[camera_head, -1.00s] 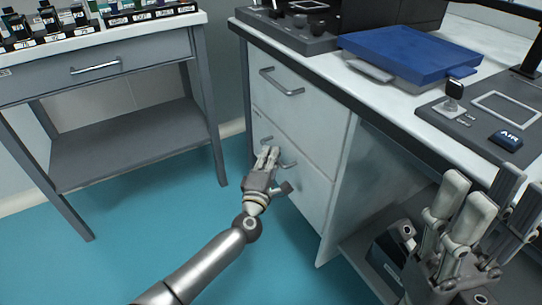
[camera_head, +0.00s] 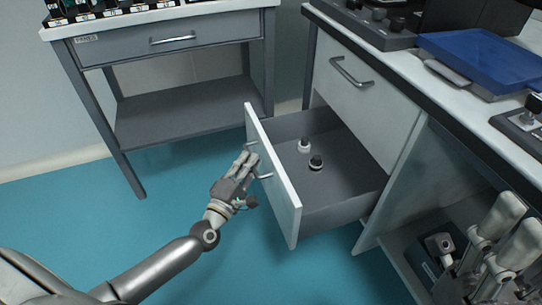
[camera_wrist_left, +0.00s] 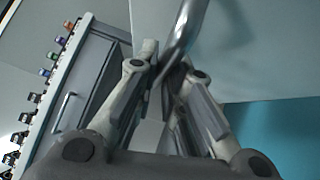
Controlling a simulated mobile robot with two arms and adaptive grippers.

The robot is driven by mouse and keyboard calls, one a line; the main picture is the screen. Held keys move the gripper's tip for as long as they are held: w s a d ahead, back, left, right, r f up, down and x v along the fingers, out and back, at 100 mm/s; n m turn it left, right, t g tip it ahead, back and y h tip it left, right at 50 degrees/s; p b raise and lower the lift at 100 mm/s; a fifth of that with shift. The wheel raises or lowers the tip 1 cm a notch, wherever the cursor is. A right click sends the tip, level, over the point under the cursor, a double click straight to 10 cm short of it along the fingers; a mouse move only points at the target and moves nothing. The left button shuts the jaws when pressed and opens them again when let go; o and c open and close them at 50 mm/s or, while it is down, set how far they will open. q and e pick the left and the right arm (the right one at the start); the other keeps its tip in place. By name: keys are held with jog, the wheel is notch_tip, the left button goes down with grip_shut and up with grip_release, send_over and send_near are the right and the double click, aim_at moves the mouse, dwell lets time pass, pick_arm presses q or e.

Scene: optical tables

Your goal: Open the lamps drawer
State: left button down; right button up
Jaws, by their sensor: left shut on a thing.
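The lower drawer (camera_head: 275,180) of the white cabinet stands pulled out, with its grey inside showing. Two small round parts lie in it, one with a white body (camera_head: 304,146) and one darker on top (camera_head: 316,163). I cannot read a label on this drawer. My left gripper (camera_head: 250,160) is at the drawer's front, shut on its metal handle (camera_head: 266,176). In the left wrist view the handle (camera_wrist_left: 186,30) runs between the fingers. My right gripper (camera_head: 508,232) is at the lower right, its two fingers apart, with nothing seen between them.
The upper drawer (camera_head: 355,98) is closed. A blue tray (camera_head: 485,60) lies on the worktop. A grey side table (camera_head: 185,32) with a drawer stands at the left. A dark device (camera_head: 438,250) sits on the low shelf. The blue floor (camera_head: 160,210) before the drawer is clear.

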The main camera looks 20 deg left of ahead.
pick_arm(q)
jog(key=s+a, duration=0.6)
jog(key=a, duration=0.1)
jog(key=shift+s+a+b, duration=0.2)
jog(key=shift+s+b, duration=0.05)
jog(key=shift+b, duration=0.05)
jog(key=shift+f, duration=0.1)
jog(key=c, duration=1.5)
grip_release()
